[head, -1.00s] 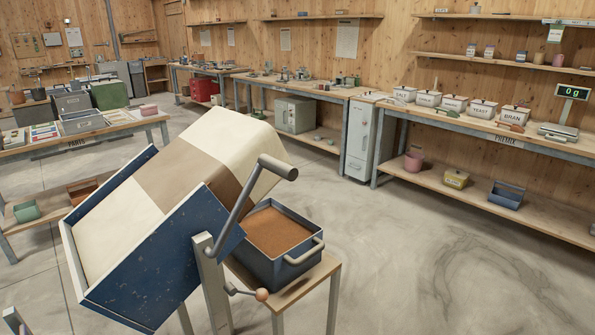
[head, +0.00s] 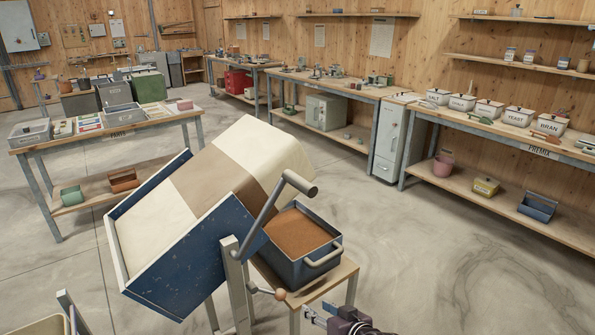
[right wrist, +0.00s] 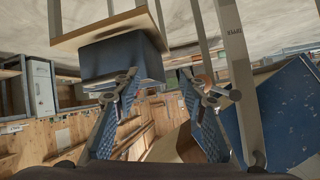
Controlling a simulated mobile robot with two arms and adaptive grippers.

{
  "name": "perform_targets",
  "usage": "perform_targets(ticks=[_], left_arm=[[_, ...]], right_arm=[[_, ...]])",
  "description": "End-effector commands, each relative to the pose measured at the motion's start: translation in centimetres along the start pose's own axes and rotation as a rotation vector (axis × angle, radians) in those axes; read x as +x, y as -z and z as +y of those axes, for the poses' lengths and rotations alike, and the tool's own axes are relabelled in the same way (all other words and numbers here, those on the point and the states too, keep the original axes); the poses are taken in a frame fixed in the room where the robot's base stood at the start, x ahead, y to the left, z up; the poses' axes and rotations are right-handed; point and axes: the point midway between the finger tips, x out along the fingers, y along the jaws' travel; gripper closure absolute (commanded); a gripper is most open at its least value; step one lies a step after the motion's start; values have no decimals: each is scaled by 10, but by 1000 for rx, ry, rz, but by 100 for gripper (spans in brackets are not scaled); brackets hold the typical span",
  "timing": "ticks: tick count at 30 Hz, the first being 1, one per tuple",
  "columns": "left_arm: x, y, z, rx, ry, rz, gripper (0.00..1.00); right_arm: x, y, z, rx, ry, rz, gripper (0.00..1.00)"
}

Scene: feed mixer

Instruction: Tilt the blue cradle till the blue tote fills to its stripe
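The blue cradle (head: 190,264) is tilted toward the blue tote, with a cream-and-brown sack or load (head: 235,165) in it. A grey crank handle (head: 285,195) rises from its near side. The blue tote (head: 318,270) stands upright on a small wooden stand under the cradle's low edge, with brown feed (head: 300,232) a little below its rim. I cannot make out a stripe. My right gripper (head: 335,322) is at the bottom edge of the head view, below and in front of the tote's stand. In the right wrist view its fingers (right wrist: 160,93) are apart and empty. My left gripper is not in view.
A small lever with an orange knob (head: 280,294) sits low by the cradle's post. The parts table (head: 115,140) is at the left and the premix bench (head: 500,130) is at the right. The floor (head: 440,260) to the right of the tote is clear.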

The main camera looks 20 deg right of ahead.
Motion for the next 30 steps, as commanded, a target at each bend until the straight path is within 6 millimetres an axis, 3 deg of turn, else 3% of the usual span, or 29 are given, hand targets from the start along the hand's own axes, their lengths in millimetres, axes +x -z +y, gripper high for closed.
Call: perform_targets(ticks=[1,3,6,10,13,17,30], left_arm=[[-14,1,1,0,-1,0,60],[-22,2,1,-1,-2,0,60],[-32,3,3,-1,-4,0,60],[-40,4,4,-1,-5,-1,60],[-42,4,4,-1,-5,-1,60],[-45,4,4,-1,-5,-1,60],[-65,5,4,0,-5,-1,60]], right_arm=[[-20,66,-12,-11,29,84,61],[-48,135,-27,-32,72,184,61],[-92,215,-50,-72,127,309,61],[-141,280,-73,-124,178,426,61],[-163,303,-83,-149,199,473,61],[-167,315,-89,-158,209,492,61],[-113,342,-103,-157,209,490,61]])
